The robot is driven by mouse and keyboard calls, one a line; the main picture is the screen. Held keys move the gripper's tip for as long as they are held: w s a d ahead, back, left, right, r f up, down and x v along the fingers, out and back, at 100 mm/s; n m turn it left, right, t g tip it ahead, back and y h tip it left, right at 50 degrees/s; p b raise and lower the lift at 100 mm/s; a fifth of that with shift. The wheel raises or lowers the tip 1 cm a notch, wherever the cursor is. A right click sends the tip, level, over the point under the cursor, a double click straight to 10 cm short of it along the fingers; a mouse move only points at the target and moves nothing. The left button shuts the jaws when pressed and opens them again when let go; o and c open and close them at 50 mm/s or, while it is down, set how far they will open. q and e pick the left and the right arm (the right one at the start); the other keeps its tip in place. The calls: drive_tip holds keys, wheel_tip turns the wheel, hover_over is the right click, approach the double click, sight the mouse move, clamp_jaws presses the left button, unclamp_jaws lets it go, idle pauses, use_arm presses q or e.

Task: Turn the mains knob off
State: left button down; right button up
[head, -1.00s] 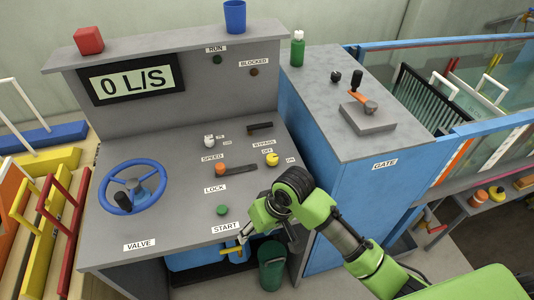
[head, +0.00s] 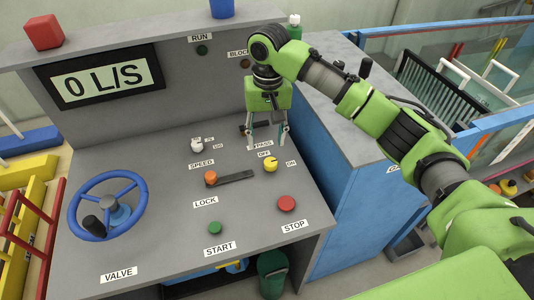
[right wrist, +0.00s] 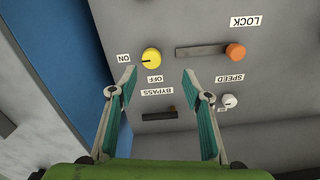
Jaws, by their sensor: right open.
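The yellow mains knob (head: 270,165) sits on the sloped grey console (head: 150,160) between the OFF and ON labels. In the right wrist view the knob (right wrist: 151,57) shows a dark pointer mark directed toward the ON label (right wrist: 123,58). My right gripper (head: 268,143) points down above the console, just behind the knob in the head view. In the wrist view its two fingers (right wrist: 160,80) are apart, with nothing between them, and the knob lies beyond the tips. My left gripper is not in view.
A blue valve wheel (head: 107,205) stands at left. The display (head: 108,80) reads 0 L/S.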

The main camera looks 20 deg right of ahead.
sight(270, 161)
drive_tip(key=shift+m, duration=0.5)
drive_tip(key=f, duration=0.3)
drive_tip(key=w+d+f+p, duration=0.1)
drive_tip(key=f, duration=0.2)
drive_tip(key=f+p, duration=0.1)
drive_tip(key=f, duration=0.3)
drive_tip(key=shift+w+d, duration=0.4)
drive_tip(key=shift+f+p, duration=0.3)
drive_tip(key=shift+f, duration=0.2)
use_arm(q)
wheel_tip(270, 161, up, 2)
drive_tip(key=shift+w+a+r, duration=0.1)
use_arm(e)
drive_tip(key=c, duration=1.1)
